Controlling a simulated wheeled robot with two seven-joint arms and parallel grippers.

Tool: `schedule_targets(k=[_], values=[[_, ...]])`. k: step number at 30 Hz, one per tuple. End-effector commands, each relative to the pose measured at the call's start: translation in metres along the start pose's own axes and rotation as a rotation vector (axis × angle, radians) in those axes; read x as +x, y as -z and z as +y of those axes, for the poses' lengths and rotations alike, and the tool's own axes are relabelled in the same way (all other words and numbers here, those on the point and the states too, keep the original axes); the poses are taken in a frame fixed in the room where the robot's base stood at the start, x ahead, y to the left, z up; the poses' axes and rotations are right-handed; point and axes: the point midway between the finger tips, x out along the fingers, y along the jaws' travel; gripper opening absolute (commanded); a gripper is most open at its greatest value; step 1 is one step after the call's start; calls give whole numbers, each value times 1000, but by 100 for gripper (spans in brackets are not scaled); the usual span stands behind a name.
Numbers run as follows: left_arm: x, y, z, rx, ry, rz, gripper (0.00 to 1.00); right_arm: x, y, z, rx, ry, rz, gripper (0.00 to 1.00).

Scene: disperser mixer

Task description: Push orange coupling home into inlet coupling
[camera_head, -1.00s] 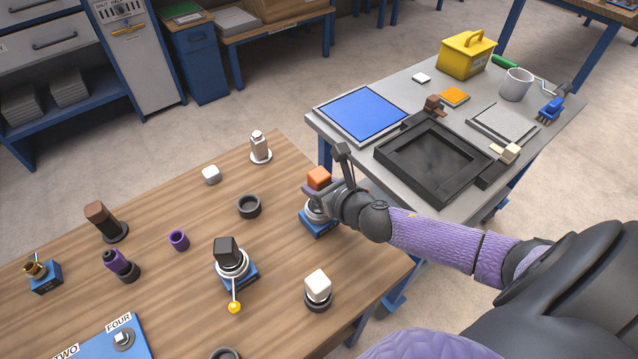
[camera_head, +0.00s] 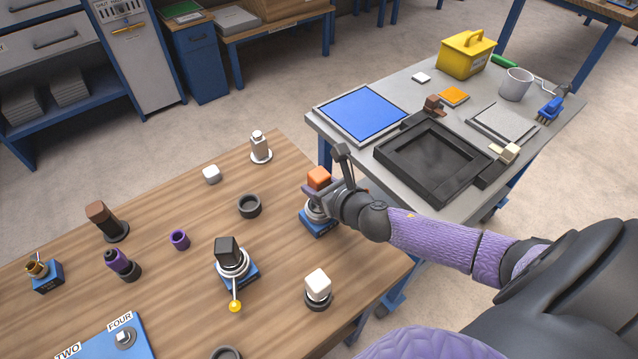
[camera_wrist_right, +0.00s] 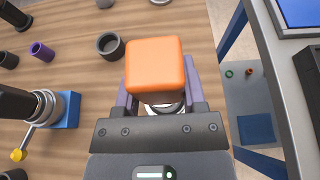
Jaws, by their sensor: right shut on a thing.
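The orange coupling (camera_head: 319,177) stands upright at the right end of the wooden table, over a blue-based metal fitting, the inlet coupling (camera_head: 320,226). My right gripper (camera_head: 318,194) is shut on the orange coupling from the right side. In the right wrist view the orange block top (camera_wrist_right: 156,66) sits between the two purple-grey fingers, with a pale metal ring partly showing below it. The fingers and block hide the joint, so how deep the coupling sits cannot be told. My left gripper is not in view.
A black-topped fitting (camera_head: 228,252) with a yellow-knobbed lever stands to the left. A white-topped piece (camera_head: 317,287) stands nearer the front edge, and a dark ring (camera_head: 249,206) lies left of my gripper. The grey table with a black tray (camera_head: 395,154) adjoins at right.

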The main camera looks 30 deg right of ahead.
Motion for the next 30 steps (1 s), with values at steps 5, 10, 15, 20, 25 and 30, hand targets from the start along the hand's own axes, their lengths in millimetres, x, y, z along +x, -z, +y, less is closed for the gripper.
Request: schedule_targets(k=[5,10,15,20,25,30], values=[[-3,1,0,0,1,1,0,0,-1,0,0,1,0,0],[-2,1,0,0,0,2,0,0,0,0,0,0,0,0],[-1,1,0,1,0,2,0,1,2,0,0,0,0,0],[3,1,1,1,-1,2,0,2,6,0,0,0,0,0],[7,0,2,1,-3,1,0,4,10,0,0,0,0,0],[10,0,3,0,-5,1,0,6,14,0,1,0,0,0]])
